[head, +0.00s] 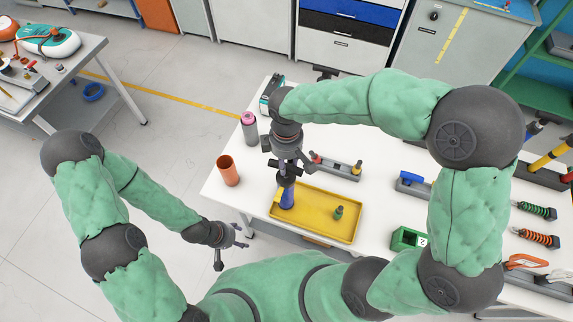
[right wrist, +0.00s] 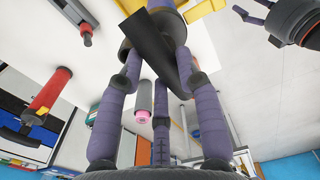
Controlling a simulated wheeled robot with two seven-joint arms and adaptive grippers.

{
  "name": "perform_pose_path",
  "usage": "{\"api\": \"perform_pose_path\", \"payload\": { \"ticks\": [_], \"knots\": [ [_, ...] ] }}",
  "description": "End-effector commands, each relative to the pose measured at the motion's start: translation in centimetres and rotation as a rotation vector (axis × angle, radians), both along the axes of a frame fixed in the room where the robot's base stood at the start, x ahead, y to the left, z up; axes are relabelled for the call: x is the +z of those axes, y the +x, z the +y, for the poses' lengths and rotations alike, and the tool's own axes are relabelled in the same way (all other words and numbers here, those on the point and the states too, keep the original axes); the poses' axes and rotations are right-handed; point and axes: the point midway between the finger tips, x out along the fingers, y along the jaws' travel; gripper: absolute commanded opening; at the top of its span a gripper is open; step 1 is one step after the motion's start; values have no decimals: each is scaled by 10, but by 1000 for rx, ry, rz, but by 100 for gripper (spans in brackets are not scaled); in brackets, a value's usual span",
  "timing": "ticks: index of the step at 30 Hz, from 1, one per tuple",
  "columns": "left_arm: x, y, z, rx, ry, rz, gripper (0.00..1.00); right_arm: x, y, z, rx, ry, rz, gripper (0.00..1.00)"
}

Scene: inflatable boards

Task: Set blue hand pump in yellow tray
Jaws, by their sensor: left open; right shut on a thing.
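The blue hand pump (head: 287,198) is upright at the left end of the yellow tray (head: 318,234). My right gripper (head: 287,172) comes down from above and is shut on the pump's dark top. In the right wrist view, my right gripper's fingers (right wrist: 158,62) close around the pump's black part (right wrist: 152,40), and a corner of the yellow tray (right wrist: 204,8) shows beyond. I cannot tell whether the pump's base touches the tray floor. My left gripper (head: 230,250) is open and empty, off the table's left edge.
A small green bottle-like item (head: 338,212) stands in the tray's right part. An orange cup (head: 229,170) and a grey, pink-topped cylinder (head: 249,127) stand left of the tray. A grey holder (head: 338,167) lies behind it, a green box (head: 406,238) to its right.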

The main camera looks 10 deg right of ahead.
Motion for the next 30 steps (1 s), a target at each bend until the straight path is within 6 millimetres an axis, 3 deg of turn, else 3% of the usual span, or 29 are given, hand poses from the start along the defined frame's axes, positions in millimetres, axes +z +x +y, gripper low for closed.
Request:
{"api": "perform_pose_path", "payload": {
  "ticks": [4,16,17,19,30],
  "knots": [
    [-2,0,0,0,0,0,60,-21,-2,-1,-1,-1,4,0],
    [-5,0,0,0,0,0,60,-26,-1,0,0,0,1,0],
    [-5,0,0,0,0,0,60,-27,-2,0,1,-1,3,38],
    [-4,0,0,0,0,0,60,-26,-2,0,1,-1,3,58],
    [-3,0,0,0,0,0,60,-25,-2,0,0,-1,3,59]
  ]
}}
